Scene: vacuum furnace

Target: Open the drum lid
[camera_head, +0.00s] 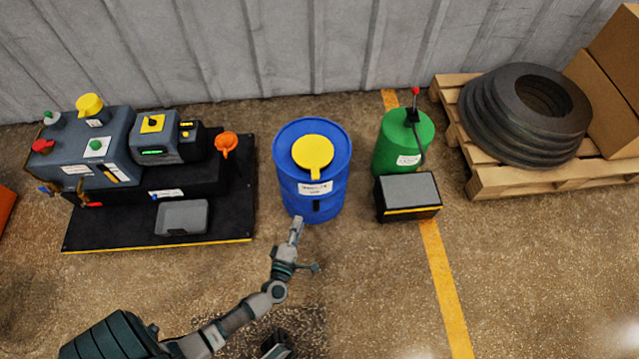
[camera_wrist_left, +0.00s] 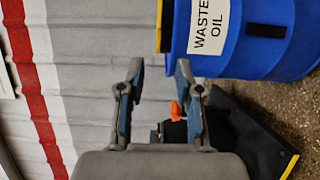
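The blue drum (camera_head: 335,191) stands upright in the middle of the head view. Its round yellow lid (camera_head: 312,152) lies flat on top, with a tab toward me, and looks closed. In the left wrist view the drum (camera_wrist_left: 262,50) is at the upper right, turned sideways, with a white WASTE OIL label and a thin yellow lid edge (camera_wrist_left: 166,25). My left gripper (camera_head: 297,222) is in front of the drum's near side, below the lid. In the wrist view its two fingers (camera_wrist_left: 159,70) are apart with nothing between them.
A machine on a black platform (camera_head: 225,220) stands left of the drum. A green canister (camera_head: 392,155) and a black box (camera_head: 408,212) stand to the right. Farther right is a pallet (camera_head: 530,180) with black rings and cartons. The wall is behind; the near floor is clear.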

